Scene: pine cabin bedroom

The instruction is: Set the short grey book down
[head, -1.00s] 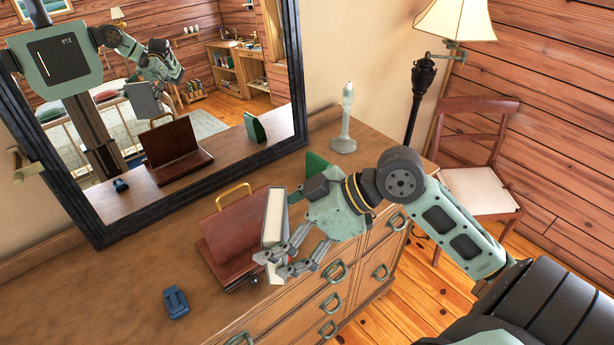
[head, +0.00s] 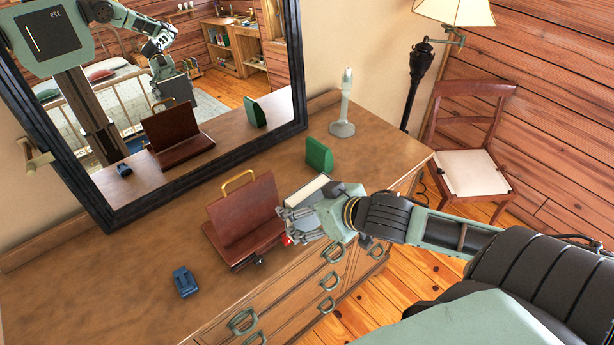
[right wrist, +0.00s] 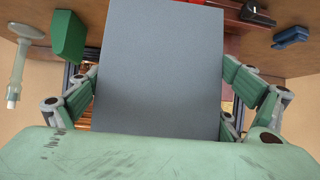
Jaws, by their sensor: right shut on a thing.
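The short grey book (right wrist: 160,70) fills the middle of the right wrist view, its flat grey cover towards the camera. In the head view its pale page edge (head: 308,190) shows between the fingers. My right gripper (head: 303,212) is shut on the book and holds it upright near the dresser's front edge, just right of the brown wooden book stand (head: 243,215). Whether the book's lower edge touches anything is hidden. My left gripper is not in view.
The dresser top (head: 130,270) carries a green block-like object (head: 319,155), a pale candlestick-like object (head: 343,110) and a small blue item (head: 185,281). A mirror (head: 170,110) stands behind. Bare wood lies left of the stand and around the blue item.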

